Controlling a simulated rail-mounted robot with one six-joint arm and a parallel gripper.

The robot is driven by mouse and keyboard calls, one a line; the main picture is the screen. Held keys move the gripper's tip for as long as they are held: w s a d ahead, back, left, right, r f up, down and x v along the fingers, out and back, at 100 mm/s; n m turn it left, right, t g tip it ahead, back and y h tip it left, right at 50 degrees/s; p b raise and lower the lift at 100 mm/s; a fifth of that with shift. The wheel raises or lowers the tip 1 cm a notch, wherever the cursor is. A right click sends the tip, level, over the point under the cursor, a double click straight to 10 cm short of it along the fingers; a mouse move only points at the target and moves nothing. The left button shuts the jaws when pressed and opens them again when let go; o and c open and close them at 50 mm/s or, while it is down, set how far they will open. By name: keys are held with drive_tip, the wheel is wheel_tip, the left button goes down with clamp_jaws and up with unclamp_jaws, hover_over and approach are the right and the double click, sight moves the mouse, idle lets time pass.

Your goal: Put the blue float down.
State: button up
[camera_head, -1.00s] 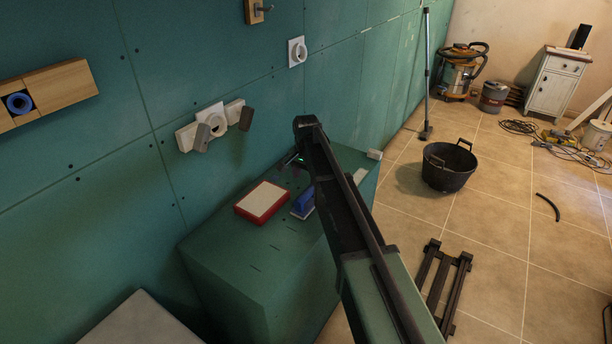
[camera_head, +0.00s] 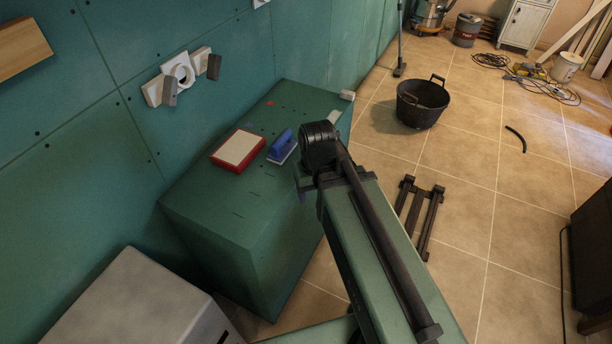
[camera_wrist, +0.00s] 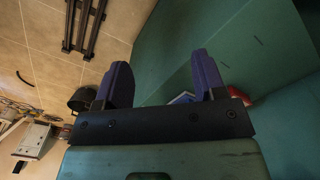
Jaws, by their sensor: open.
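The blue float (camera_head: 283,145), with a blue handle on a pale plate, lies on the top of the green plasterboard box (camera_head: 215,205). It is just right of a red-rimmed white float (camera_head: 238,149), with a small gap between them. My gripper (camera_wrist: 163,80) is open and empty, its two purple-grey fingers apart in the wrist view. In the head view my gripper is nearer the camera than the float and apart from it. A small red and pale patch (camera_wrist: 182,98) shows beside a finger in the wrist view, too small to name surely.
A white socket piece with grey flaps (camera_head: 181,74) is on the green wall. A black bucket (camera_head: 421,102) and a dark frame (camera_head: 420,215) are on the tiled floor. A grey box (camera_head: 135,305) stands at lower left. Much of the green box top is bare.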

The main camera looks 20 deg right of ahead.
drive_tip(key=m+b, duration=0.2)
drive_tip(key=m, duration=0.4)
hover_over(281, 137)
drive_tip(key=s, duration=0.1)
wheel_tip(281, 137, down, 2)
drive_tip(key=shift+s+f, duration=0.1)
drive_tip(key=shift+f, duration=0.05)
drive_tip(key=shift+w+m, duration=0.7)
drive_tip(key=shift+w, duration=0.45)
drive_tip(key=shift+s+m, duration=0.4)
drive_tip(key=shift+m, duration=0.1)
drive_tip(key=shift+s, duration=0.2)
wheel_tip(281, 137, down, 11)
drive_tip(key=b, duration=1.1)
drive_tip(key=shift+r, duration=0.2)
clamp_jaws()
